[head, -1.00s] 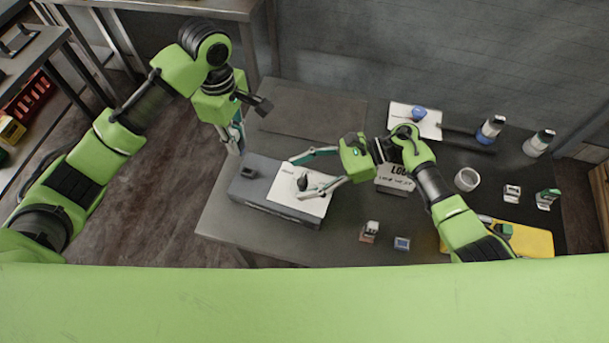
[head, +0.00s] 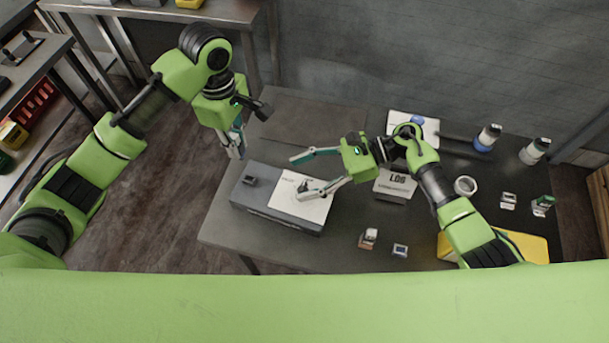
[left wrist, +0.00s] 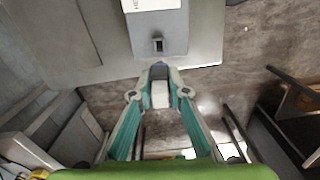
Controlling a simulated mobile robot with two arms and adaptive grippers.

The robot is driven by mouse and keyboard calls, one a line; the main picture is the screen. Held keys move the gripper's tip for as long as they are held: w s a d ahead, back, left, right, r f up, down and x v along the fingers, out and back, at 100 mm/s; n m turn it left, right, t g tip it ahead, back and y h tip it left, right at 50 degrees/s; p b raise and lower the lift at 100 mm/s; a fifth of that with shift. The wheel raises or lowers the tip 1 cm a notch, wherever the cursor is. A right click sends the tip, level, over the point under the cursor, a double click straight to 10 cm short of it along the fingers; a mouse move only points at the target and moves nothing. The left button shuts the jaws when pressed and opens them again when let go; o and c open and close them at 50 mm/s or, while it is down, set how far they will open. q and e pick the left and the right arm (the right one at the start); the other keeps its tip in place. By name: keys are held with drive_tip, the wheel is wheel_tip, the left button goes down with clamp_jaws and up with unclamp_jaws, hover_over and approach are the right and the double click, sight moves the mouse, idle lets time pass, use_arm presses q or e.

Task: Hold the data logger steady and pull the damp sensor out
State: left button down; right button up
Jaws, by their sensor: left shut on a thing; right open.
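The data logger (head: 262,208) is a grey box with a white top panel, lying on the left part of the table. Its end, with a dark socket (left wrist: 158,45), shows in the left wrist view. My left gripper (head: 236,152) is shut behind and left of the logger. In the left wrist view its fingers (left wrist: 160,92) hold a small whitish block with a dark blue end, seemingly the damp sensor (left wrist: 160,96). A gap shows between it and the logger. My right gripper (head: 300,174) is open over the logger's white panel; I cannot tell whether it touches.
A "LOG" sign (head: 395,184) stands right of the logger. Further right are a white ring-shaped item (head: 466,186), two bottles (head: 487,138) and a yellow tray (head: 530,246). Small devices (head: 368,238) lie in front. The table's back left is bare.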

drive_tip(key=shift+r, duration=0.2)
drive_tip(key=shift+d, duration=0.1)
drive_tip(key=v, duration=1.1)
drive_tip(key=shift+d+r, duration=0.15)
drive_tip(key=shift+d, duration=0.2)
